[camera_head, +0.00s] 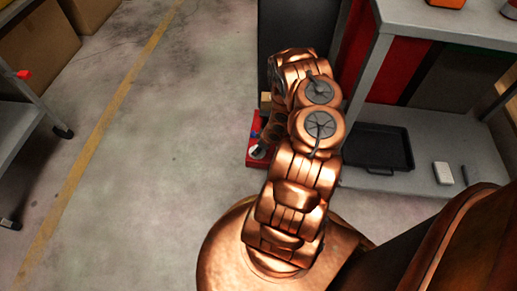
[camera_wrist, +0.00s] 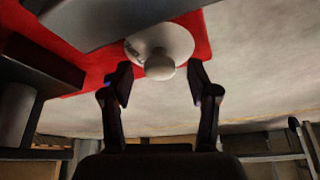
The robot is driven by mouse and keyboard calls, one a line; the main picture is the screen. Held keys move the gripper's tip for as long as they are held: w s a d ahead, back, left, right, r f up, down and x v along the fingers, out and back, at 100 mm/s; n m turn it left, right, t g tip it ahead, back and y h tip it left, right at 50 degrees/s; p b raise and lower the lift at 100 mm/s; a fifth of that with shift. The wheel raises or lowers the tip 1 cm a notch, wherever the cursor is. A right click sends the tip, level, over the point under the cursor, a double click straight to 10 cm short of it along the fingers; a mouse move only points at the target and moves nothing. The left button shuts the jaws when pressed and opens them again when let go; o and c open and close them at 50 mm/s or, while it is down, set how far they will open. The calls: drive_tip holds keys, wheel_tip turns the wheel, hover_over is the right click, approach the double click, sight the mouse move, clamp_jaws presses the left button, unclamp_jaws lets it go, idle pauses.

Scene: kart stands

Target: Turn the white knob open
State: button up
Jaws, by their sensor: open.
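The white knob (camera_wrist: 160,48) is a pale round disc with a smaller rounded boss, mounted on a red surface (camera_wrist: 202,40) in the wrist view. My gripper (camera_wrist: 160,76) is open, with one dark finger on each side of the knob's boss. Gaps show between the fingers and the boss, and I cannot tell how far the fingertips reach along it. My arm hides most of the gripper there.
A grey shelf unit (camera_head: 440,25) stands at the right, with a black tray (camera_head: 376,147) and a white box (camera_head: 443,173) on its lower shelf. A cart (camera_head: 20,120) and cardboard boxes (camera_head: 40,40) are at the left. The concrete floor between is clear.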

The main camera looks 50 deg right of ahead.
drive_tip(key=shift+w+f, duration=0.1)
drive_tip(key=shift+c, duration=0.3)
clamp_jaws()
